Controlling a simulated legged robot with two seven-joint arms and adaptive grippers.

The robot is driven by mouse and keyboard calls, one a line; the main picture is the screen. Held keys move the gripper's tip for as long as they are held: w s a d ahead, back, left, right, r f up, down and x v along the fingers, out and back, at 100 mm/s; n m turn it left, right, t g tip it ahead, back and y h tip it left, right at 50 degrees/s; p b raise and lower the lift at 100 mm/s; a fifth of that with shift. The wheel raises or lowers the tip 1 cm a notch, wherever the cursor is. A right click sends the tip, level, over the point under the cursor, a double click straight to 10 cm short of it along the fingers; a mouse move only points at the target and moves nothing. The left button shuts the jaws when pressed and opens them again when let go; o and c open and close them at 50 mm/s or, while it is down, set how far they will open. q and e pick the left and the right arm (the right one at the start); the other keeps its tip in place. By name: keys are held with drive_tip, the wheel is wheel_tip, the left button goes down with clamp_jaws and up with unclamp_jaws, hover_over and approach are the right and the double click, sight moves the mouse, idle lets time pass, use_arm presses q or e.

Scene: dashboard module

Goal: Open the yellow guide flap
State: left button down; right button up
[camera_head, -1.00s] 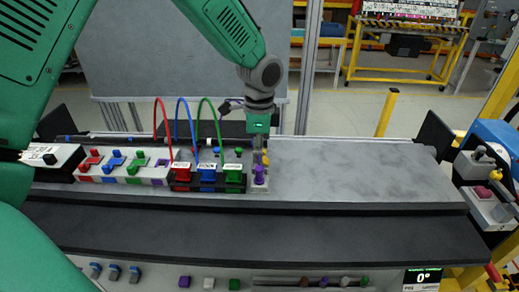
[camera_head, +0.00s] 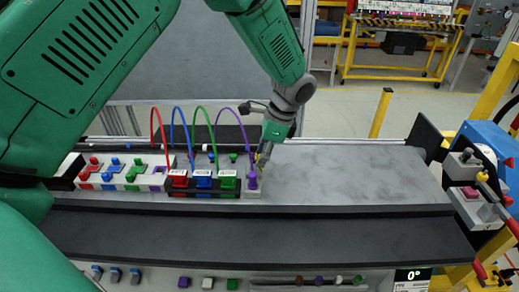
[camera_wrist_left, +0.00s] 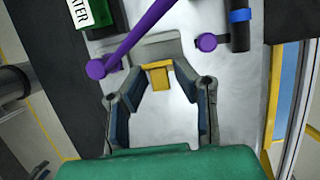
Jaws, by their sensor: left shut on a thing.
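The yellow guide flap (camera_wrist_left: 160,77) shows in the left wrist view as a small yellow piece on a grey bracket, between my fingertips. My left gripper (camera_wrist_left: 158,88) is shut on it, with one finger at each side. In the head view the left gripper (camera_head: 262,160) reaches down, tilted, beside the purple plug (camera_head: 252,183) at the right end of the connector row. The flap is mostly hidden there by the fingers. My right gripper is not in view.
Red, blue, green and purple cables (camera_head: 232,112) arch up behind the connector blocks (camera_head: 203,185). In the wrist view, a purple cable (camera_wrist_left: 135,45) passes close to the left finger. The grey bench top (camera_head: 350,175) to the right is clear.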

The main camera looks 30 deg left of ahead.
use_arm(q)
drive_tip(key=shift+w+d+f+g+y, duration=0.2)
drive_tip(key=shift+d+g+y, duration=0.25)
drive_tip(key=shift+y, duration=0.45)
drive_tip(key=shift+w+d+f+g+y, duration=0.1)
drive_tip(key=shift+w+d+g+y, duration=0.15)
drive_tip(key=shift+g+y, duration=0.45)
drive_tip(key=shift+w+d+f+g+y+b, duration=0.15)
drive_tip(key=shift+d+f+g+y+b, duration=0.15)
drive_tip(key=shift+y+b, duration=0.55)
drive_tip(key=shift+w+d+g+y+b, duration=0.1)
drive_tip(key=shift+d+g+y+b, duration=0.1)
drive_tip(key=shift+g+y+b, duration=0.4)
drive_tip(key=shift+r, duration=0.1)
drive_tip(key=c, duration=1.5)
unclamp_jaws()
drive_tip(key=shift+w, duration=0.1)
drive_tip(key=shift+c, duration=0.2)
